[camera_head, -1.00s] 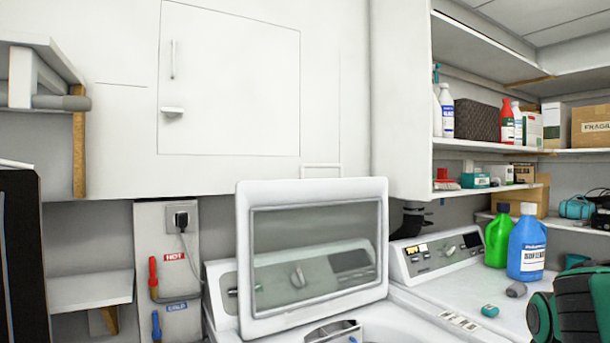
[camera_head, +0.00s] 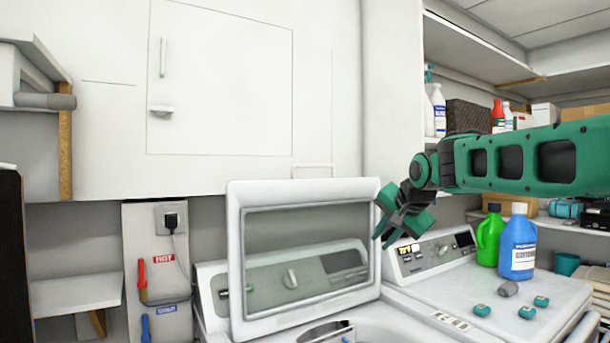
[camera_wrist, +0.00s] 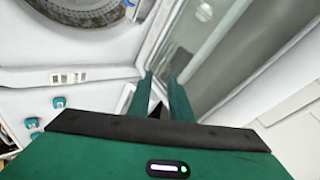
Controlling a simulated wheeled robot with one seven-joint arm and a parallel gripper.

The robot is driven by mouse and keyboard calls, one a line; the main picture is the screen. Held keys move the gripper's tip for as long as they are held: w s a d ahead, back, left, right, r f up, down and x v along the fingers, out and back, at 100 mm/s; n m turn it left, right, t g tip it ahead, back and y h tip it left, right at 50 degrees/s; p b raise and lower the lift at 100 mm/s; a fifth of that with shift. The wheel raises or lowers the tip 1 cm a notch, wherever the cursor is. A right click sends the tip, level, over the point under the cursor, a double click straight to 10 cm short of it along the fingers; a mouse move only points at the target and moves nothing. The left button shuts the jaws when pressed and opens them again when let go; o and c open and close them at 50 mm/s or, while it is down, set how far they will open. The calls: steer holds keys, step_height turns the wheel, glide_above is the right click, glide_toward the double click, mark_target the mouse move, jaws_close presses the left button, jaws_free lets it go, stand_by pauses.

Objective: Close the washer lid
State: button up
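The washer lid (camera_head: 305,255) stands raised above the washer, a white frame around a see-through grey window. The washer's opening (camera_head: 330,332) shows only partly at the bottom edge of the head view. My gripper (camera_head: 383,218) is in the air at the lid's upper right edge, its fingers pointing left and down. In the wrist view my gripper (camera_wrist: 160,88) has its two teal fingers apart with nothing between them. The lid (camera_wrist: 215,45) is beyond the fingertips at right, and the washer's drum (camera_wrist: 85,8) is at upper left. I cannot tell whether a finger touches the lid.
A second machine's control panel (camera_head: 435,255) stands right of the lid. A green bottle (camera_head: 489,240), a blue bottle (camera_head: 519,248) and small teal items (camera_head: 527,312) sit on its top. A white wall cabinet (camera_head: 220,80) hangs above and behind the lid.

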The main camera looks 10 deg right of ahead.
steer(key=w+a+r+m+t+y, duration=0.1)
steer(key=w+a+r+t+y, duration=0.15)
steer(key=w+a+r, duration=0.55)
steer(key=m+t+y, duration=0.2)
steer(key=t, duration=0.1)
glide_toward(313, 165)
steer(key=shift+g, duration=0.25)
steer(key=x, duration=0.4)
steer(key=shift+d, duration=0.1)
steer(key=shift+w+y, duration=0.25)
steer(key=shift+w, duration=0.1)
steer(key=x, duration=1)
jaws_close()
